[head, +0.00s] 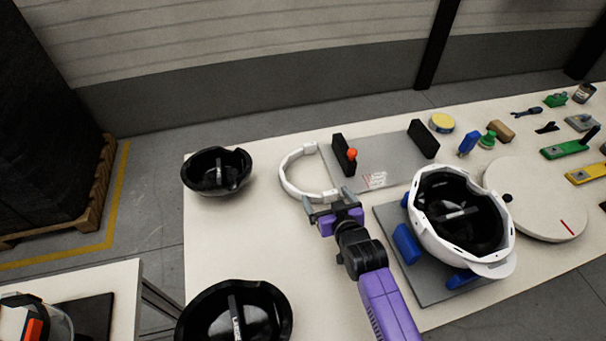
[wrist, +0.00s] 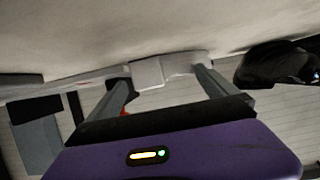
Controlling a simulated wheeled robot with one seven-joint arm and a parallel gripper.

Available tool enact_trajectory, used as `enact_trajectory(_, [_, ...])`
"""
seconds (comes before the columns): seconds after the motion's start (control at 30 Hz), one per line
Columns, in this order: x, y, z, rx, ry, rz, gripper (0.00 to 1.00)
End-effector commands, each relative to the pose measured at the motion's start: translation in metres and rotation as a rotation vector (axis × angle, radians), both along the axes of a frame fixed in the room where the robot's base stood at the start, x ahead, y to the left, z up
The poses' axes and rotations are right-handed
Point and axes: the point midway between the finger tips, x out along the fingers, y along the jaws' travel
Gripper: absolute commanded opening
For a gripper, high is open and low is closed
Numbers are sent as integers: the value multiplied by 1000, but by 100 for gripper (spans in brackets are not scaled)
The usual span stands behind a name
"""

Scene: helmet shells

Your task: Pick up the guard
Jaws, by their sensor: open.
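The guard appears to be the white C-shaped band (head: 289,178) lying on the table left of the grey plate. Its near end block reaches my gripper (head: 327,197). My gripper is open, with its two fingers apart around that end of the band. In the wrist view the white band (wrist: 150,73) shows between and just beyond the fingertips of my gripper (wrist: 163,79). I cannot tell whether the fingers touch it. The jaws are not closed on anything.
A grey plate (head: 380,176) with black uprights and a red knob (head: 352,154) stands right of the band. A white helmet (head: 428,243) sits on a fixture to the right. Black shells (head: 200,185) and (head: 207,322) lie left and in front.

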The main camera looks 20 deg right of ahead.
Motion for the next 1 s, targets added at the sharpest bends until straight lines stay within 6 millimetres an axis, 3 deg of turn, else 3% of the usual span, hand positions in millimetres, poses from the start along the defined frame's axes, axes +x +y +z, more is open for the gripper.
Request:
enact_trajectory(0.13, [0, 0, 0, 0, -1, 0, 93])
enact_trajectory(0.6, [0, 0, 0, 0, 0, -1, 1])
enact_trajectory(1.0, [0, 0, 6, 0, -4, 0, 0])
